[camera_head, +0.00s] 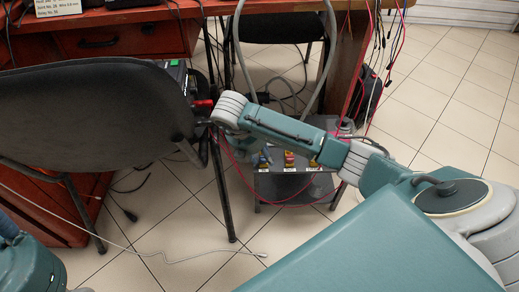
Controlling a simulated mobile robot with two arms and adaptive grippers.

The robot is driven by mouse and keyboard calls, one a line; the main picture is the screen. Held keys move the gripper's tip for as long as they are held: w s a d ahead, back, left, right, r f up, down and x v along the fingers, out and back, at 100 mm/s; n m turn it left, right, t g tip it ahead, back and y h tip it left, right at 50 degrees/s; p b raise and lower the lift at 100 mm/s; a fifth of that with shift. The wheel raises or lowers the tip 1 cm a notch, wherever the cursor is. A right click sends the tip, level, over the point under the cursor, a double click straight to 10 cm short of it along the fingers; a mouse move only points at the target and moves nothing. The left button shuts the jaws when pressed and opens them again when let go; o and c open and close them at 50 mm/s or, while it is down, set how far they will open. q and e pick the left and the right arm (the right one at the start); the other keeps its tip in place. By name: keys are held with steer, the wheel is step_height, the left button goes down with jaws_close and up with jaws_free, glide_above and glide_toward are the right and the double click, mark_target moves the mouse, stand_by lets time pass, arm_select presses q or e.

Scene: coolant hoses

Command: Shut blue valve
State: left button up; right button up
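Small coloured fittings sit on a low grey stand (266,190) under the desk. My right arm reaches across above the stand. Its dark gripper (202,114) is left of the stand, by the chair back's right edge; its fingers are unclear. My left gripper is out of view.
A black chair back (90,113) fills the left. A reddish desk (120,38) runs along the back. Grey hoses and pink and red cables hang near the stand. A white cable (185,260) lies on the tiles.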

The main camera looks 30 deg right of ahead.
steer(key=v, duration=1.1)
steer(key=shift+r, duration=0.25)
